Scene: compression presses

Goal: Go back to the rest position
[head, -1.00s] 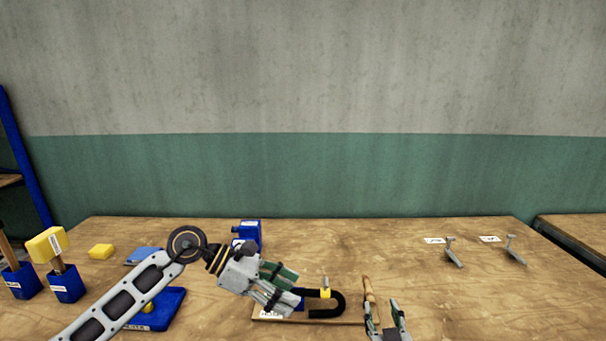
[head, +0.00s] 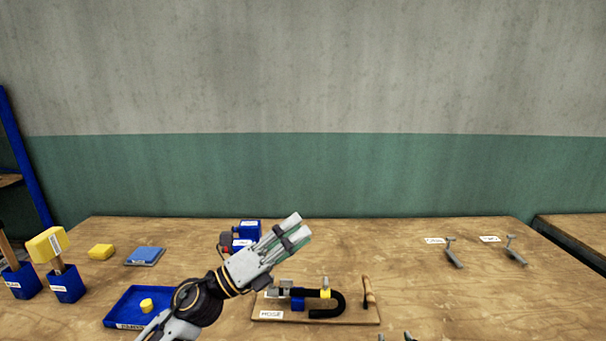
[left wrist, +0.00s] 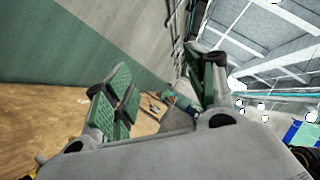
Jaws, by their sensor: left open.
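My left gripper (head: 297,230) is raised above the table in the head view, pointing up and to the right. Its fingers (left wrist: 160,95) are apart in the left wrist view, with nothing between them. It is clear of the hose board (head: 345,316), which carries a black curved hose and a wooden-handled tool. Of my right gripper, only the tips (head: 396,337) show at the bottom edge of the head view; their state cannot be made out.
A blue tray (head: 122,308) holding a yellow piece lies at the left, partly behind my left arm. Blue boxes (head: 247,231) stand behind the gripper. Yellow-headed mallets stand in blue holders (head: 67,284) at far left. Two grey clamps (head: 454,253) lie at right. The table's right front is clear.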

